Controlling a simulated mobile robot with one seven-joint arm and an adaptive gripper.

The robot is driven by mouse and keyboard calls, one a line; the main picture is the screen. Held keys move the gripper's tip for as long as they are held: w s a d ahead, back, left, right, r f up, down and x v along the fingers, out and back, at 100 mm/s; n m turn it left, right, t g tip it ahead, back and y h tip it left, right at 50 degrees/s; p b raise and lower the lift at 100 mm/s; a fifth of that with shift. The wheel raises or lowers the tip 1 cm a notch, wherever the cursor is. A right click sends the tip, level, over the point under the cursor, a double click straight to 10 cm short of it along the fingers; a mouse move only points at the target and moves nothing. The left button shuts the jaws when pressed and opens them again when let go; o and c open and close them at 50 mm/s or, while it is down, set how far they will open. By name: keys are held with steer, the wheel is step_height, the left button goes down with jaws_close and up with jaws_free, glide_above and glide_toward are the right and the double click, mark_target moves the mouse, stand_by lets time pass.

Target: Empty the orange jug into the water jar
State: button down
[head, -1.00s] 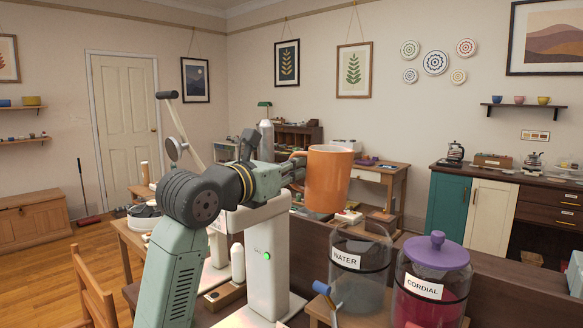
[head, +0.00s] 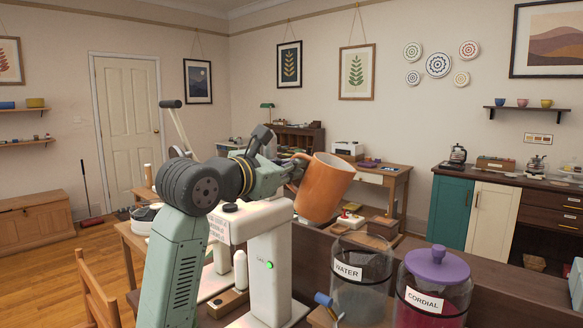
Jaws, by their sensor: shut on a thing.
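The orange jug (head: 324,188) is held in the air in the head view, tilted with its mouth leaning up and to the right. My gripper (head: 297,172) is at its left side, shut on it; the fingertips are partly hidden by the jug and the arm. The clear jar labelled WATER (head: 362,298) stands below and to the right of the jug, with no lid on it. The jug is apart from the jar, above its left side. No stream shows between them, and the jug's inside is hidden.
A jar labelled CORDIAL (head: 428,312), with red liquid and a purple lid (head: 437,265), stands close to the right of the water jar. A blue-ended tool (head: 324,300) is at the water jar's front left. A white machine (head: 268,255) stands below the arm.

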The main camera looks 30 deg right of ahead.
steer(key=shift+r+m, duration=0.25)
steer(key=shift+m, duration=0.05)
steer(key=shift+s+f+m+b, duration=0.1)
steer(key=shift+f+m+b, duration=0.4)
steer(key=shift+f, duration=0.7)
steer(key=shift+s+d+r+m+y+p, duration=0.15)
steer(key=shift+r+m+y+p, duration=0.25)
steer(key=shift+r+m+p, duration=0.25)
steer(key=shift+s+d+r+m, duration=0.15)
steer(key=shift+r+m, duration=0.15)
steer(key=shift+m, duration=0.25)
steer(key=shift+s+d+f+m+t+y+b, duration=0.15)
steer(key=shift+f+m+b, duration=0.15)
steer(key=shift+f+b, duration=0.25)
steer(key=shift+s+d+f+m+t+y+b, duration=0.15)
steer(key=shift+f+m+b, duration=0.15)
steer(key=shift+f+b, duration=0.25)
steer(key=shift+a+r, duration=0.1)
steer(key=shift+s+r, duration=0.1)
steer(key=shift+r, duration=0.1)
